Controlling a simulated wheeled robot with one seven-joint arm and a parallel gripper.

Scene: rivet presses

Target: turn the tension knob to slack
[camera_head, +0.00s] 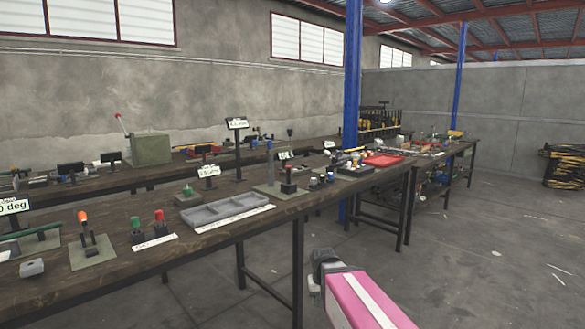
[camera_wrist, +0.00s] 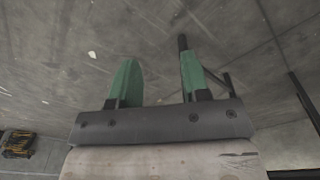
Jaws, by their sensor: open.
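I cannot tell for sure which part is the tension knob. A small green knob on a dark base (camera_head: 187,197) sits on the near workbench (camera_head: 120,285), behind the grey tray. Several other coloured handles and buttons stand along the same bench, and most labels are too small to read. My gripper (camera_wrist: 160,72) shows two green fingers spread apart with nothing between them. In the head view its pink arm is at the lower middle, over the floor to the right of the bench and clear of it.
A grey divided tray (camera_head: 228,210), red and green buttons (camera_head: 148,226) and an orange-topped lever (camera_head: 83,216) stand on the near bench. A blue post (camera_head: 353,80) rises beside it. A second bench runs behind. Open concrete floor (camera_head: 480,270) lies to the right.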

